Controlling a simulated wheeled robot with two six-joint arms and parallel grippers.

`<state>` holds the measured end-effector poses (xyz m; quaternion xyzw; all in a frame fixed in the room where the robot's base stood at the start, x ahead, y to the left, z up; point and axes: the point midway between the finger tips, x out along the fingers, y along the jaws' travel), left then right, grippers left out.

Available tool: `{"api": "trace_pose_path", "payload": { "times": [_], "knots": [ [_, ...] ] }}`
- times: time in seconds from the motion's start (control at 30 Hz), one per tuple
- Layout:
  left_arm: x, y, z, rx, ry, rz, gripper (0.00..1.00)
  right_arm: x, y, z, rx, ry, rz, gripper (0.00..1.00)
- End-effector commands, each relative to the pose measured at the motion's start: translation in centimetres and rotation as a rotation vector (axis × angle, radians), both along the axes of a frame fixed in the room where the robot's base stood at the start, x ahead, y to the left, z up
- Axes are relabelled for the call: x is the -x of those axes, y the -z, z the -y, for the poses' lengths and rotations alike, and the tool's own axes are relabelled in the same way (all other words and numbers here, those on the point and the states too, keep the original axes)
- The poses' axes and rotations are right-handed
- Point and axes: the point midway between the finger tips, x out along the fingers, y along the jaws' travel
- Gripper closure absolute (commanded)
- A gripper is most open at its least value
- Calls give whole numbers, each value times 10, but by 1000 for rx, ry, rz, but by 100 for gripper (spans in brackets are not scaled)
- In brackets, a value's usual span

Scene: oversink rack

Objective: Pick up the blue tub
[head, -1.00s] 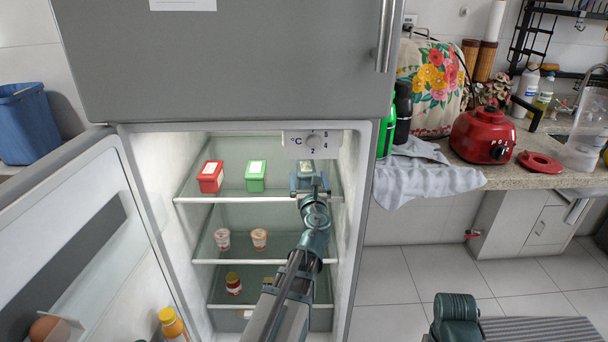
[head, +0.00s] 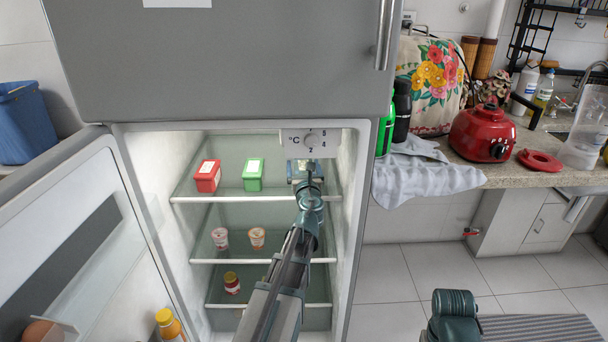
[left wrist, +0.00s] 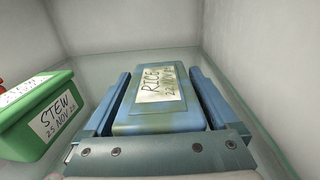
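The blue tub, with a white label reading RICE, stands on the top fridge shelf at the right; it fills the middle of the left wrist view (left wrist: 158,119). In the head view it is mostly hidden behind my gripper and the temperature panel. My left gripper (head: 306,170) reaches into the fridge, with one finger along each side of the tub. The fingers are open, and a narrow gap seems to show beside the tub; contact is hard to tell. My right gripper is out of view.
A green STEW tub (head: 253,175) stands just left of my left gripper, with a red tub (head: 208,176) beyond it. The temperature panel (head: 310,142) hangs close above. The fridge's right wall (head: 353,185) is near. Small cups stand on the shelf below.

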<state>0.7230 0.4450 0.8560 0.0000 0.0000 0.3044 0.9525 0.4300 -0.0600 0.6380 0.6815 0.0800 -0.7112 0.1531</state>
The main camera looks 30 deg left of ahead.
Motion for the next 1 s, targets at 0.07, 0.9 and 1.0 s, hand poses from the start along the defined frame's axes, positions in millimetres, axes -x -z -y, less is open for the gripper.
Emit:
{"api": "trace_pose_path", "payload": {
  "times": [0.07, 0.9, 1.0],
  "knots": [
    [0, 0, 0, 0, 0, 0, 23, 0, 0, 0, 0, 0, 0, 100],
    [0, -5, 1, 0, 0, 0, 100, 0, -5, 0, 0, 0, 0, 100],
    [-1, -12, 3, 0, 1, 0, 100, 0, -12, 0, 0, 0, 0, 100]
  ]
}}
